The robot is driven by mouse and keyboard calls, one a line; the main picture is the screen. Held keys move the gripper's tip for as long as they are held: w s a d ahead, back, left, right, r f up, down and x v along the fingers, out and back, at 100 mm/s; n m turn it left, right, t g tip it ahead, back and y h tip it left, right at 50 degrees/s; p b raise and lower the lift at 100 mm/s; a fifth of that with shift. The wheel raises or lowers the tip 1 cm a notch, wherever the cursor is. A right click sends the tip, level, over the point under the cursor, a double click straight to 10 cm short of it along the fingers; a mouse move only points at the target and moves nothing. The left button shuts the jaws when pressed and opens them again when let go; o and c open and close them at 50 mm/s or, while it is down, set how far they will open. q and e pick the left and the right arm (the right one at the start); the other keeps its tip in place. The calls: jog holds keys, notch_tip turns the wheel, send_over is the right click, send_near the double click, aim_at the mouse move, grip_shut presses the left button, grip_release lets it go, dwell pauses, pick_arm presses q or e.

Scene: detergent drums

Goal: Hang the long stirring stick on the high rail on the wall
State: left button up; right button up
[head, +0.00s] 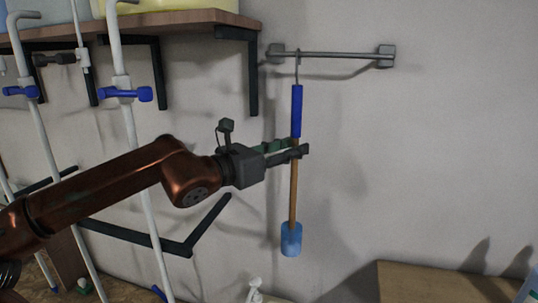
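The long stirring stick (293,190) hangs upright in front of the wall. It has a blue grip (297,110), a wooden shaft and a light blue cup-like end (291,239). The metal hook (297,66) at its top reaches the high rail (336,55) near the rail's left end and looks hooked over the bar. My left gripper (296,149) comes in from the left, with its fingers around the shaft just below the blue grip. It looks shut on the shaft. My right gripper is not in view.
A wooden shelf (135,22) on dark brackets is at the upper left. White poles with blue clamps (127,94) stand behind my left arm. A brown box-like surface (440,283) is at the lower right. The wall right of the stick is clear.

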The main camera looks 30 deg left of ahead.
pick_arm(q)
jog(key=v, duration=1.1)
jog(key=shift+s, duration=0.2)
dwell(0.4)
jog(key=shift+a, duration=0.1)
